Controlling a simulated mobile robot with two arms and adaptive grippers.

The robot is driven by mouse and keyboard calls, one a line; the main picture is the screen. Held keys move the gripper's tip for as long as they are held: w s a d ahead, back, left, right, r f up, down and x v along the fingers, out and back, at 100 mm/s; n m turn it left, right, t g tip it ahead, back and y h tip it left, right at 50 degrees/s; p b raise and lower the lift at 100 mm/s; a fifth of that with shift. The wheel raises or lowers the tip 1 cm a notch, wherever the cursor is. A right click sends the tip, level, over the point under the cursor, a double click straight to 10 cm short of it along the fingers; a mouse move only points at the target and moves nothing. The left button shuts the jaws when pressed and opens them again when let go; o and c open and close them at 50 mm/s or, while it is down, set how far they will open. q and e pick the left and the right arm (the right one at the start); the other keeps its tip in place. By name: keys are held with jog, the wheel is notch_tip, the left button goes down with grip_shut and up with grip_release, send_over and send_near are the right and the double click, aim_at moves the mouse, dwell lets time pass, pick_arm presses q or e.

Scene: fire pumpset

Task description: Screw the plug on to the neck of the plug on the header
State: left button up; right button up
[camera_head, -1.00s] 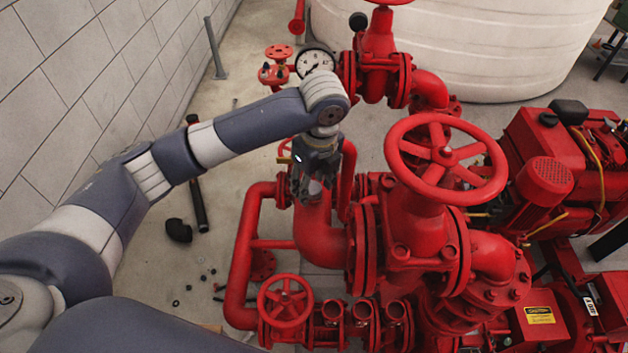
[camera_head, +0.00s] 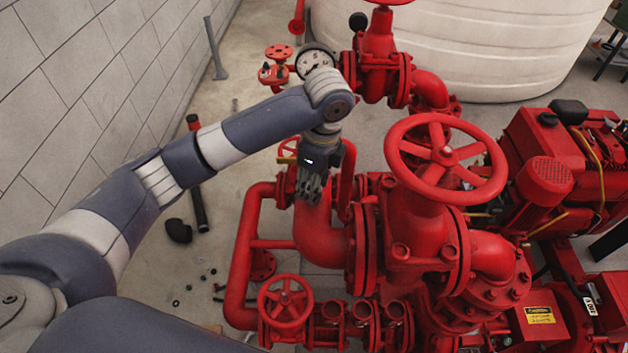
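My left gripper (camera_head: 308,190) hangs fingers down from the arm that comes in from the left. It is over or against the top of a thick red pipe (camera_head: 318,235) that bends toward the large flanged valve. The fingers look close together, but I cannot tell whether they hold anything. No plug or plug neck can be made out; the gripper covers that spot. My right gripper is not in view.
A large red handwheel (camera_head: 445,158) stands right of the gripper. A pressure gauge (camera_head: 314,62) is behind my wrist. A small red handwheel (camera_head: 285,302) is in front. A black elbow (camera_head: 178,230) and small loose parts lie on the floor at left. A white tank (camera_head: 480,45) stands behind.

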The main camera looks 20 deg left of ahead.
pick_arm(q)
grip_shut()
jog(key=m, duration=0.4)
jog(key=shift+m+t, duration=0.3)
jog(key=shift+m, duration=0.5)
jog(key=m, duration=0.3)
jog(key=shift+f+m+h, duration=0.1)
jog(key=shift+m+h, duration=0.2)
jog(key=shift+m, duration=1)
jog(key=shift+m+t, duration=0.3)
jog(key=shift+m, duration=1)
